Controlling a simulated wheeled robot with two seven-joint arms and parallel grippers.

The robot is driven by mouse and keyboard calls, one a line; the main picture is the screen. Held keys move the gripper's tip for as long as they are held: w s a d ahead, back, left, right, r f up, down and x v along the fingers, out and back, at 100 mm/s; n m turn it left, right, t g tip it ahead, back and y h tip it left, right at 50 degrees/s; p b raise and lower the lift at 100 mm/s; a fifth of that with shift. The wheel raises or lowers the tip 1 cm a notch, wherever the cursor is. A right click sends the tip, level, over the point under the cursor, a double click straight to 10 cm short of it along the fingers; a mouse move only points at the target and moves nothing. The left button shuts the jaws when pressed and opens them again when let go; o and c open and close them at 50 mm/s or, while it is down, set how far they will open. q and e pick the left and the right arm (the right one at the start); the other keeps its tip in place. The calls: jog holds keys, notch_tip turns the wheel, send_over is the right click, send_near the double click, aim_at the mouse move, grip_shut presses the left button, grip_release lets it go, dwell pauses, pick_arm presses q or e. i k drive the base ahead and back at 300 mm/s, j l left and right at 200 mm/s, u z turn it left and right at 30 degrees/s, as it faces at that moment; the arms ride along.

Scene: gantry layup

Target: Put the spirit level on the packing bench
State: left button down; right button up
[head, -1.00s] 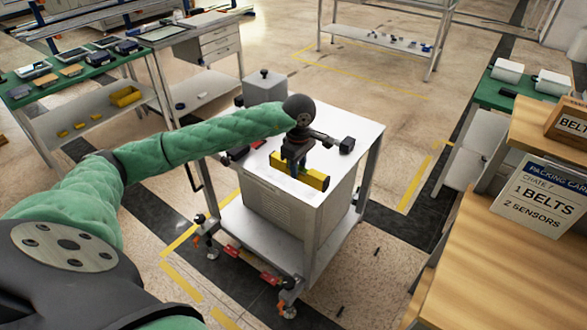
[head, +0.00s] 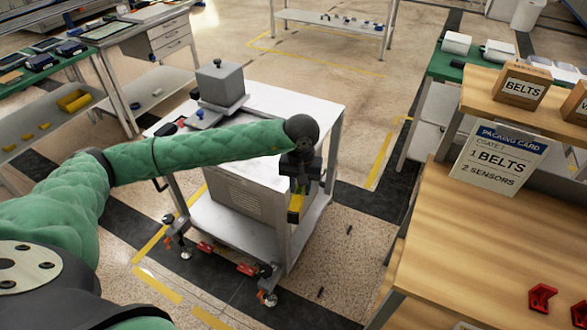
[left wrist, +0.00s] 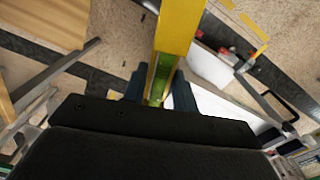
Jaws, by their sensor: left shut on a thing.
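The yellow spirit level (head: 296,203) hangs below my left gripper (head: 299,175), at the right front edge of the white cart in the head view. It points roughly toward the camera there, and the gripper partly hides it. In the left wrist view, the fingers (left wrist: 158,92) are shut on the spirit level (left wrist: 180,28), which runs up out of the frame. The wooden packing bench (head: 465,245) stands to the right of the gripper, with a gap of floor between. My right gripper is not in view.
A packing card (head: 500,158) stands on the bench below a raised shelf with a BELTS box (head: 522,90). Red brackets (head: 541,297) lie near the right front of the bench top. The bench's left front surface is bare. The white cart (head: 285,100) carries a grey block (head: 220,84).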

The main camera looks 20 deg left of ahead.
aim_at(457, 271)
jog(key=k+l, duration=0.4)
jog(key=k+l+z, duration=0.1)
jog(key=k+l, duration=0.3)
jog(key=l+z, duration=0.15)
jog(key=z, duration=0.95)
